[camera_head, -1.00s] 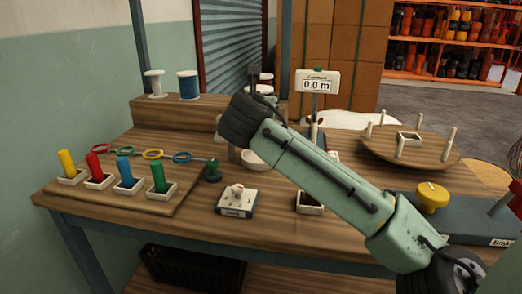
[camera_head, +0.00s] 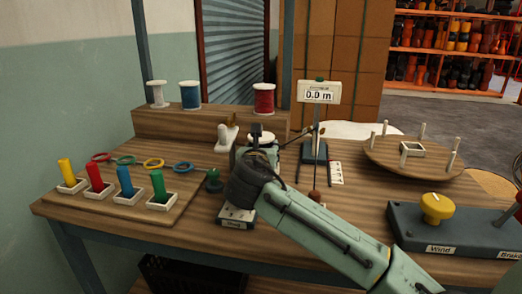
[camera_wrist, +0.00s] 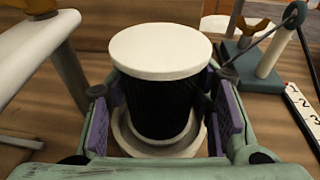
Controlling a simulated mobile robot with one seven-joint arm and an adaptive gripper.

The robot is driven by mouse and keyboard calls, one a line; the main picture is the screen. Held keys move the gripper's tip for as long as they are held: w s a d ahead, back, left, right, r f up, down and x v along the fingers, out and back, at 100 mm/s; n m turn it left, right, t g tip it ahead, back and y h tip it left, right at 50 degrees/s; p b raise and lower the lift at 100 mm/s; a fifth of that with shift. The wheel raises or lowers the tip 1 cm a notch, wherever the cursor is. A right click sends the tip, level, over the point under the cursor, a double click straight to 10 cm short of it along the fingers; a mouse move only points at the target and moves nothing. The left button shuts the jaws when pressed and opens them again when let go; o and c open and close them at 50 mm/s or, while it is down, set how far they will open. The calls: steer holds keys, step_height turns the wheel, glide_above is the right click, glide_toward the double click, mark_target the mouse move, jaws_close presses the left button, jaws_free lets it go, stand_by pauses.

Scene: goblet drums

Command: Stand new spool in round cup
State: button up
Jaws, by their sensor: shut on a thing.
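My gripper (camera_wrist: 162,112) is shut on a spool (camera_wrist: 160,50) with white flanges and black winding, held upright between the finger pads in the wrist view. Its white top also shows just beyond my wrist in the head view (camera_head: 262,136). Under the spool in the wrist view is a pale round rim (camera_wrist: 200,143), which looks like the round cup. The spool's lower flange is at or just above it; I cannot tell whether it rests inside. In the head view my wrist hides most of that spot.
White, blue and red spools (camera_head: 264,99) stand on the back shelf. A white peg stand (camera_head: 227,136) is close left of my gripper, and the length meter (camera_head: 318,93) stands to the right. A pegged turntable (camera_head: 412,158) and a yellow-knob winder (camera_head: 437,207) are farther right.

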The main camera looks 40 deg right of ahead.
steer(key=shift+f, duration=0.15)
steer(key=o, duration=1.3)
steer(key=shift+r, duration=0.25)
steer(key=v, duration=1.2)
steer(key=shift+b, duration=0.4)
